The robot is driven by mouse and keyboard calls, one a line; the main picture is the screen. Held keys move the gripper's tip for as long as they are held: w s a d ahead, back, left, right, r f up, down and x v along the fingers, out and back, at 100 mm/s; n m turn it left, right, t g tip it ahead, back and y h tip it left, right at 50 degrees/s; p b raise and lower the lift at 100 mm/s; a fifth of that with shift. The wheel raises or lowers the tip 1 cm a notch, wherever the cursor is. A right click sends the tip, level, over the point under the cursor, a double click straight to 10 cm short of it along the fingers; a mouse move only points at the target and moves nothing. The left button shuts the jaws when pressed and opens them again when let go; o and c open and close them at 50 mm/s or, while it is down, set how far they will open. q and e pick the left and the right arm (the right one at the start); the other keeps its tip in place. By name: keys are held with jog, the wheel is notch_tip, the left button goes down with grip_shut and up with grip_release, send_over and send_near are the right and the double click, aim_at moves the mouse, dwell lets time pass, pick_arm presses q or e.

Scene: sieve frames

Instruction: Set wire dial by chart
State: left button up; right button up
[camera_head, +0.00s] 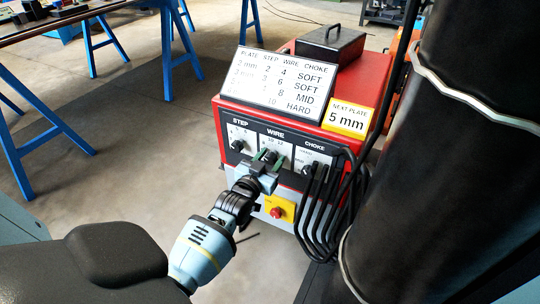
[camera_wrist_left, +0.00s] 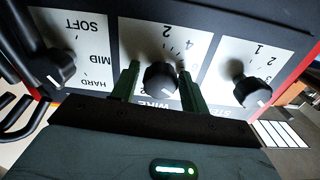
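The red welding machine (camera_head: 209,112) has a front panel with three black knobs. The wire dial (camera_wrist_left: 160,80) is between the two green fingers of my left gripper (camera_wrist_left: 158,82), with a thin gap visible on one side; its white mark is at its lower right in the wrist view. In the head view my left gripper (camera_head: 268,160) covers most of this dial. The step dial (camera_head: 237,145) and choke dial (camera_head: 311,167) stand on either side. The chart (camera_head: 285,80) lists plate, step, wire and choke; its plate column is partly washed out. A yellow-edged card (camera_head: 346,119) reads "NEXT PLATE 5 mm". My right gripper is not in view.
Black cables (camera_head: 322,213) hang from the panel's right side. A red button on a yellow plate (camera_head: 279,209) sits below the dials. A black box (camera_head: 331,43) lies on top. A large dark rounded body (camera_head: 450,170) fills the right. Blue trestles (camera_head: 40,125) stand left.

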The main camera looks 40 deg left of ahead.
pick_arm(q)
jog(key=shift+o, duration=0.7)
jog(key=shift+s, duration=0.2)
jog(key=p+v, duration=0.2)
jog(key=v, duration=0.5)
jog(key=shift+s, duration=0.2)
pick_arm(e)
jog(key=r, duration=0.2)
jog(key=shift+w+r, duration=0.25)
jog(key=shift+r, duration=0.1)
pick_arm(q)
jog(key=shift+d, duration=0.15)
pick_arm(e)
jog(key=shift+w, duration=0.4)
